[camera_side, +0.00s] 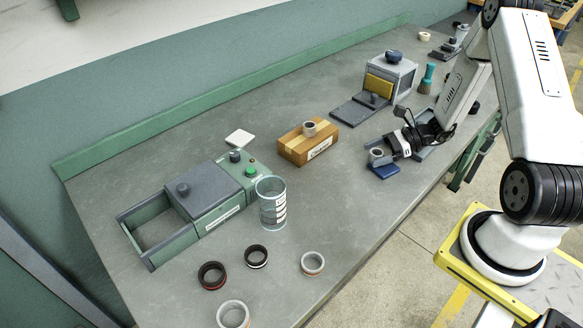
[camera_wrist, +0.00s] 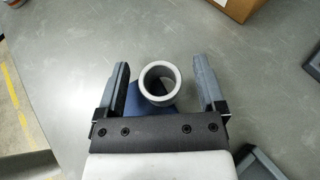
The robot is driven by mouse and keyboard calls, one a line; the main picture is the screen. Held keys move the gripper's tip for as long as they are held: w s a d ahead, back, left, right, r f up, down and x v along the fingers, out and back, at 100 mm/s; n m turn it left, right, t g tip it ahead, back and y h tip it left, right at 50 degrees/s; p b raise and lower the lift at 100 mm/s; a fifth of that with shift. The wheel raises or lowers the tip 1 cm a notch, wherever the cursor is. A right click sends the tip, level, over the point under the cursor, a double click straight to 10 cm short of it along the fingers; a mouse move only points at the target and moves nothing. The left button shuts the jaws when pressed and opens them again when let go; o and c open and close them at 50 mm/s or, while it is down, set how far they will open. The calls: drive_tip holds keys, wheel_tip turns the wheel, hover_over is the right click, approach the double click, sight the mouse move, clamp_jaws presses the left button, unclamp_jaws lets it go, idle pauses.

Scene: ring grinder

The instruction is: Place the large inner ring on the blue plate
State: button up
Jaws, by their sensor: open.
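A grey metal ring (camera_side: 377,154) stands with its opening up at the blue plate (camera_side: 385,172), overlapping it in the side view. In the wrist view the ring (camera_wrist: 146,82) sits between my two fingers, with dark blue plate (camera_wrist: 128,112) showing below and beside it. My gripper (camera_side: 384,147) is open around the ring, with a visible gap on both sides in the wrist view (camera_wrist: 161,70). Part of the plate is hidden by the ring and my gripper.
Several loose rings (camera_side: 312,263) lie at the front near a clear cylinder (camera_side: 272,210).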

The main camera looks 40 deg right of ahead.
drive_tip(key=shift+r, duration=0.1)
drive_tip(key=shift+r, duration=0.1)
drive_tip(key=shift+v, duration=3.75)
drive_tip(key=a+n+g, duration=0.1)
drive_tip(key=a, duration=0.1)
drive_tip(key=a+n+g, duration=0.2)
drive_tip(key=a+r+n+g, duration=0.1)
drive_tip(key=a+n+g, duration=0.1)
drive_tip(key=shift+w+a+r+h, duration=0.15)
drive_tip(key=shift+a+h, duration=0.1)
drive_tip(key=shift+h, duration=0.15)
drive_tip(key=s+a+r+n+h, duration=0.1)
drive_tip(key=a+r+n+h, duration=0.2)
drive_tip(key=n, duration=0.7)
drive_tip(key=a+r+n+h, duration=0.4)
drive_tip(key=a+n+h, duration=0.3)
drive_tip(key=a+n, duration=0.3)
drive_tip(key=shift+s+a+n+g, duration=0.3)
drive_tip(key=shift+s+a+g, duration=0.1)
drive_tip(key=shift+a, duration=0.6)
